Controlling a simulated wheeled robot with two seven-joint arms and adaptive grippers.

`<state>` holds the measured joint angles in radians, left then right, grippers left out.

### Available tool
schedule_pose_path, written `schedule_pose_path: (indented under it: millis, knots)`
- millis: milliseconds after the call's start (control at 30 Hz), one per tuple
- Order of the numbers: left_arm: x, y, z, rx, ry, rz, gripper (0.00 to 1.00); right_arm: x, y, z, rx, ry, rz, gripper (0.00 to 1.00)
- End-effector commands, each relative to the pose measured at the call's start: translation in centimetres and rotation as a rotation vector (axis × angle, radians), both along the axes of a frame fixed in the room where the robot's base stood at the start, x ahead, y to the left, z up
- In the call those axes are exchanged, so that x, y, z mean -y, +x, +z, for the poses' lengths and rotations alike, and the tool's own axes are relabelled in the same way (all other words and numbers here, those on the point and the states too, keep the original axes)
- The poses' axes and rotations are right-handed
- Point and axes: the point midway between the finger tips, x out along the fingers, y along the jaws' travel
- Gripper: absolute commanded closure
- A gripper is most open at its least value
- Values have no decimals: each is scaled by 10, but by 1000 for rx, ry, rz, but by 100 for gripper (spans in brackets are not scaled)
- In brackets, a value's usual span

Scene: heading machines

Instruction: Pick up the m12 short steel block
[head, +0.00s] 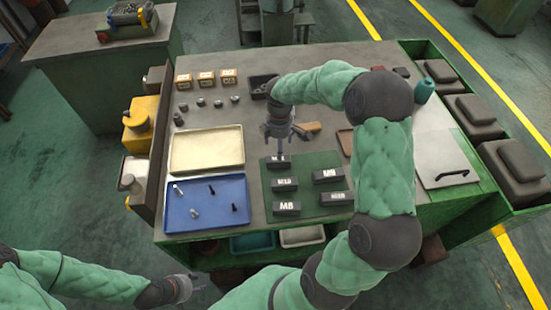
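Several dark steel blocks with white labels lie on a green mat (309,160) on the bench. The front left block (287,208) reads M8, and so does the right rear one (328,175). The middle left block (286,184) seems to read M10. The label of the front right block (335,197) is too small to read surely. My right gripper (279,148) points down over the rear left block (277,161) and partly hides its label; contact is unclear. My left gripper (197,284) is low in front of the bench, apart from the blocks, its fingers seemingly spread.
A blue tray (220,216) with a few bolts and an empty cream tray (207,148) lie left of the mat. Small metal parts and labelled boxes (206,78) stand behind. A wooden-coloured tool (308,127) lies beside my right gripper. Dark bins line the right side.

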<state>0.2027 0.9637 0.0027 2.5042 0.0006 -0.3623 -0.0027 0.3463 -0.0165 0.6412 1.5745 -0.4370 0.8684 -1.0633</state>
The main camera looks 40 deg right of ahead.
Motion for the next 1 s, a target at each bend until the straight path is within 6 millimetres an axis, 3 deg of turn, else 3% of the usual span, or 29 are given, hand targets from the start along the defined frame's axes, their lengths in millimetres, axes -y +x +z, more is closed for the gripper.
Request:
schedule_pose_path:
  millis: [100, 433, 700, 967, 1000]
  knots:
    - [0, 0, -3, 0, 0, 0, 60, 0, 0, -17, -2, 1, 0, 24]
    - [0, 1, -5, 1, 0, 0, 60, -1, 0, -36, -2, 1, 1, 24]
    - [0, 1, -11, 1, 0, 0, 60, -2, 0, -73, -1, 1, -2, 24]
    - [0, 1, -11, 1, 0, 0, 60, -2, 0, -77, 1, 1, 0, 24]
    - [0, 1, -11, 1, 0, 0, 60, -2, 0, -77, 1, 1, 0, 29]
